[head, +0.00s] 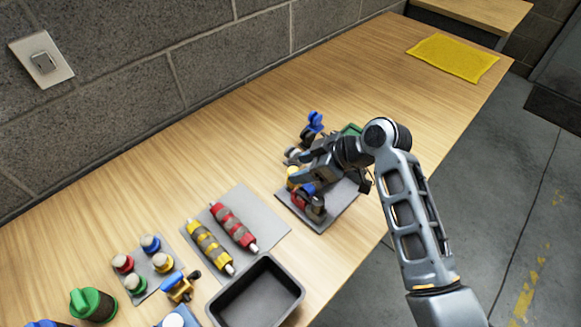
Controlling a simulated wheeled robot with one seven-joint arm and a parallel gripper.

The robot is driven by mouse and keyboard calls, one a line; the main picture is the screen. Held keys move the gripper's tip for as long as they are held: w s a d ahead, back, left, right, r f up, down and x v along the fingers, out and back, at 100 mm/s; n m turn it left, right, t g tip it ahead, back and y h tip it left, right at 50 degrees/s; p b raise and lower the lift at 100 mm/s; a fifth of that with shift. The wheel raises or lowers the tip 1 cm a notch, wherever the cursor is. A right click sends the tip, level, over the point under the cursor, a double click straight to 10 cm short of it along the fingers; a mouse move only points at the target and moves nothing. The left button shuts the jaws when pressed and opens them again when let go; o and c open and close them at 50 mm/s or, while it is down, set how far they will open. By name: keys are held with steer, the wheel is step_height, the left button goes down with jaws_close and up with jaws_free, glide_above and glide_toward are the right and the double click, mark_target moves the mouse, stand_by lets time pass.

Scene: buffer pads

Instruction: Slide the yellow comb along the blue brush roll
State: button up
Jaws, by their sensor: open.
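My gripper (308,174) is open, low over a grey pad (340,203) near the middle of the table. My arm reaches to it from the right and hides part of what lies there. A small yellow piece (292,171) and bits of blue and red show close to the jaws; I cannot tell whether the yellow one is the comb. A blue upright part (313,124) stands just behind the gripper. No blue brush roll can be made out for certain. A yellow-banded roll (210,248) and a red-banded roll (233,225) lie on another grey pad.
An empty dark tray (301,290) sits at the front. Several coloured knobs (123,263), a yellow-and-blue piece (179,289) and a green container (92,304) stand at lower left. A yellow cloth (453,57) lies at the far end. The table between is clear.

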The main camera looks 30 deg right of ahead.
mark_target(294, 170)
steer(key=shift+x, duration=2.05)
steer(key=shift+c, duration=0.3)
jaws_close()
steer(key=shift+d, duration=0.1)
